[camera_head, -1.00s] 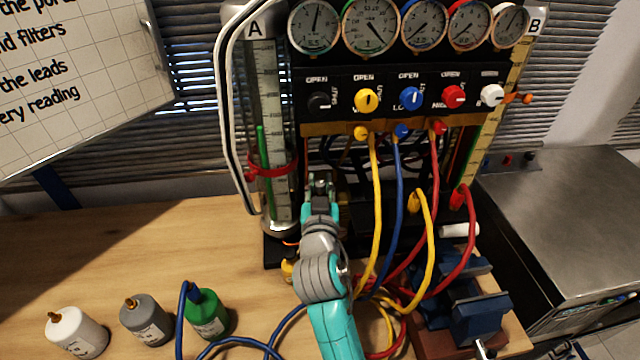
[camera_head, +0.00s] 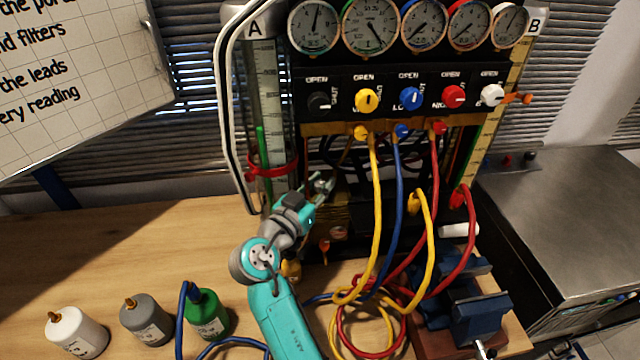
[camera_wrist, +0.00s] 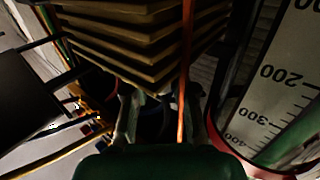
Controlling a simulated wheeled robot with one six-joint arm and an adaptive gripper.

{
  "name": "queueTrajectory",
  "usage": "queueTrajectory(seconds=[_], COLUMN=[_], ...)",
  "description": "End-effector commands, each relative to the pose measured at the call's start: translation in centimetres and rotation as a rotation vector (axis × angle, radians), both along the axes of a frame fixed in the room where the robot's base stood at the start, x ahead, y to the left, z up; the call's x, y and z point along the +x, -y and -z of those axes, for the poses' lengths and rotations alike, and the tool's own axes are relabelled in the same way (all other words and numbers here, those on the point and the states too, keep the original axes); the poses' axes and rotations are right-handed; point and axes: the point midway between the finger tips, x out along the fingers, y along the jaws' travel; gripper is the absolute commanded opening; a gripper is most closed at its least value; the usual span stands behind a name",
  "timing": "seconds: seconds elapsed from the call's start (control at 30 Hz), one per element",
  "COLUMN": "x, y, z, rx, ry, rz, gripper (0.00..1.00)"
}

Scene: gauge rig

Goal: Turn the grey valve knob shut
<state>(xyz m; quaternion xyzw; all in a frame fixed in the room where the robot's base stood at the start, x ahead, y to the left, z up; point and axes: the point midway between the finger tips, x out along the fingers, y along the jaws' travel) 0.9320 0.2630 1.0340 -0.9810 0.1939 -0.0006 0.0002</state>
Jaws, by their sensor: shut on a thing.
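The grey valve knob (camera_head: 318,101), very dark, sits at the left end of the knob row on the black panel, under an OPEN label. Its pointer is too dark to read. My gripper (camera_head: 322,184) is well below this knob and apart from it, beside the clear tube at the rig's lower left, tilted to the upper right. In the wrist view my gripper (camera_wrist: 163,125) has its fingers around something dark that I cannot make out. A thin orange strand (camera_wrist: 185,75) crosses close to the right finger; I cannot tell whether it is held.
Yellow (camera_head: 375,215), blue (camera_head: 398,190) and red (camera_head: 434,185) hoses hang right of my gripper. Brown slats (camera_wrist: 140,40) lie close above it in the wrist view. Bottles (camera_head: 146,320) stand at front left; a blue vise (camera_head: 478,312) stands at right.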

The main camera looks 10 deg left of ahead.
Motion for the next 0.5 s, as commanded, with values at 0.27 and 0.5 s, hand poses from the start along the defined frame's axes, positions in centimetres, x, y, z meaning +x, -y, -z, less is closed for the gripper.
queueTrajectory(seconds=[0.27,0.5], x=[0.04,0.03], y=[-0.06,-0.01], z=[0.00,0.02], rx=[0.000,0.001], ry=[-0.001,-0.001], rz=[0.104,0.130], gripper=[0.00,0.00])
